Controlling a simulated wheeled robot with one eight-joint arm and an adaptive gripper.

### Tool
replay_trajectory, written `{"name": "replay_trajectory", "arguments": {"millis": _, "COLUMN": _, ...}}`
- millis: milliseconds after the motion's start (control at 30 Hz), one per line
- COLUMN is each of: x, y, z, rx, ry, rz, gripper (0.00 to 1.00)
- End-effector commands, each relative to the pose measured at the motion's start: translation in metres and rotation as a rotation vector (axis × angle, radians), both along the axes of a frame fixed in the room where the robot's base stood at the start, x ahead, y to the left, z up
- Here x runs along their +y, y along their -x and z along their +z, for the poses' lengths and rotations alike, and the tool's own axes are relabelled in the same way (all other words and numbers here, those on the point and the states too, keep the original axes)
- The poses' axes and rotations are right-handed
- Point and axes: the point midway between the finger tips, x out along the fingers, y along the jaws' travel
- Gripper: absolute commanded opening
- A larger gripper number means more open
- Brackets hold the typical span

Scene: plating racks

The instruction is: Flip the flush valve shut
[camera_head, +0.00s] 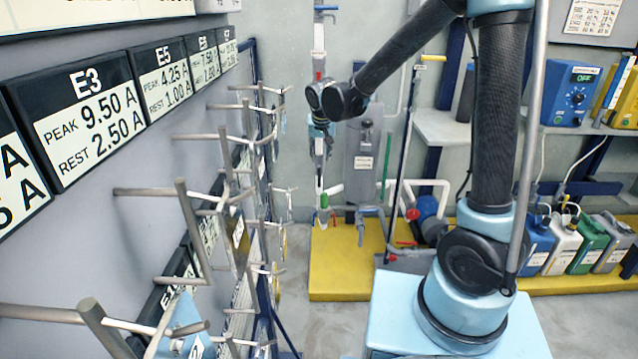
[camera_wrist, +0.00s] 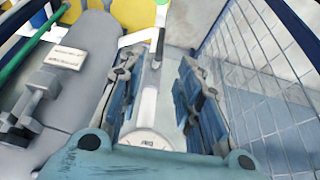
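My gripper (camera_head: 321,140) hangs fingers-down in front of the upright pipe line on the back wall. In the wrist view my gripper (camera_wrist: 160,65) is open, its two blue-padded fingers apart. A pale grey upright piece (camera_wrist: 148,105) with a round, marked end runs between the fingers, nearer the left one; I cannot tell whether they touch. Below the gripper in the head view is a white lever (camera_head: 333,189) beside a green-and-white fitting (camera_head: 324,202). No label shows which part is the flush valve, and my gripper and wrist hide part of the pipe.
A grey panel (camera_head: 364,160) stands just right of the gripper. A rack with grey prongs (camera_head: 185,230) and a wire mesh (camera_wrist: 265,85) are close by. A yellow plinth (camera_head: 335,275) lies below.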

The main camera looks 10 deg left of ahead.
Motion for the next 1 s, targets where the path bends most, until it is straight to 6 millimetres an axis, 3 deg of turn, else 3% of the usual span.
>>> {"name": "replay_trajectory", "arguments": {"millis": 267, "x": 0.005, "y": -0.008, "z": -0.020, "rx": -0.001, "ry": -0.001, "rz": 0.000, "gripper": 0.32}}
{"name": "replay_trajectory", "arguments": {"millis": 1000, "x": 0.015, "y": -0.042, "z": -0.107, "rx": -0.002, "ry": -0.001, "rz": 0.001, "gripper": 0.32}}
